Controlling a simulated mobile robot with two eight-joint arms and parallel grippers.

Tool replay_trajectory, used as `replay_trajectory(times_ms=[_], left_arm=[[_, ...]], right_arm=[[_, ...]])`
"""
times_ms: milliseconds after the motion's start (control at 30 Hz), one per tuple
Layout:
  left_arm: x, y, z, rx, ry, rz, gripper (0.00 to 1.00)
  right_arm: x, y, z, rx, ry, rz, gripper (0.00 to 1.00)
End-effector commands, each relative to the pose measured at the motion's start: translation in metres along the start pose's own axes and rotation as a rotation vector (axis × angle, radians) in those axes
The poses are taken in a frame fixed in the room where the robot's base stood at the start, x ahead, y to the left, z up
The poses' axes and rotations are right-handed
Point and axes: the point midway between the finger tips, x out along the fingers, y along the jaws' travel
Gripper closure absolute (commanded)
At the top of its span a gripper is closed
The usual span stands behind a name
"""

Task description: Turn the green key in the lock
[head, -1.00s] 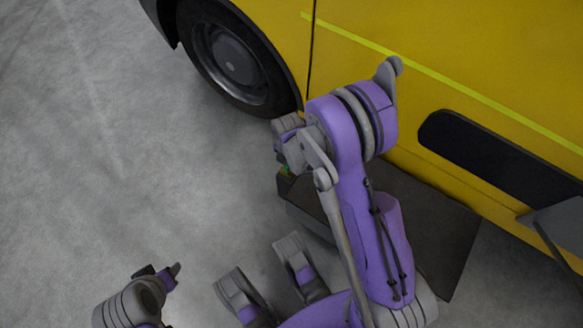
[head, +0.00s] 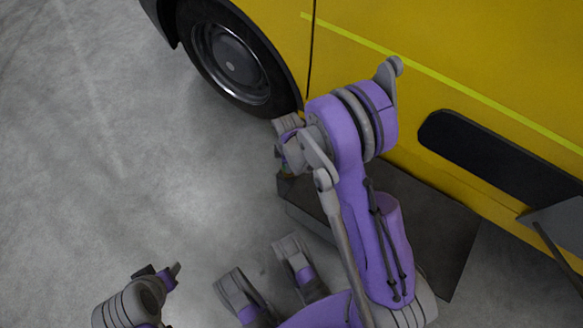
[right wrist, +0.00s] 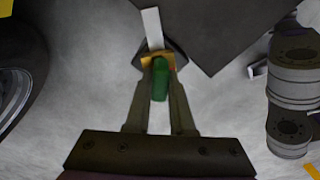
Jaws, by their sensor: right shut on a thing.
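The green key (right wrist: 160,82) stands between the two fingers of my right gripper (right wrist: 161,88) in the right wrist view. The fingers are shut on it from both sides. Just beyond it is an orange-yellow piece (right wrist: 146,60) on a dark mount, apparently the lock; the key and fingers cover part of it, so the keyhole is hidden. In the head view my right gripper (head: 284,164) is mostly hidden behind my purple arm, beside a dark box. My left gripper (head: 168,274) is at the lower left, away from the key; its finger gap does not show clearly.
The dark box (head: 440,235) stands on the grey floor against a yellow vehicle (head: 400,35). The vehicle's wheel (head: 232,60) is just beyond my right wrist. A pale strip (right wrist: 152,28) rises behind the lock. Open floor (head: 90,150) lies to the left.

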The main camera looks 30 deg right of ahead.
Motion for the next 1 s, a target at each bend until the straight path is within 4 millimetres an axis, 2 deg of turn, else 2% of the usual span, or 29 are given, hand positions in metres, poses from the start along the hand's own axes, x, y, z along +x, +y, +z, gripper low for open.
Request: replay_trajectory(times_ms=[167,267,800,833,1000], left_arm=[[0.0,0.0,0.0,0.0,0.0,0.0,0.5],[0.0,0.0,0.0,0.0,0.0,0.0,0.5],[0.0002,0.0,0.0001,0.0,0.0,0.0,0.5],[0.0002,0.0,0.0,0.0,0.0,0.0,0.5],[0.0002,0.0,0.0,0.0,0.0,0.0,0.5]], right_arm=[[0.0,0.0002,-0.0002,0.003,0.0,0.001,1.0],[0.0,0.0002,-0.0002,0.069,0.0,0.001,1.0],[0.0,0.0002,-0.0001,0.868,0.0,0.001,1.0],[0.0,0.0002,-0.0001,0.859,0.0,0.001,0.73],[0.0,0.0002,-0.0001,0.854,0.0,0.0,0.44]])
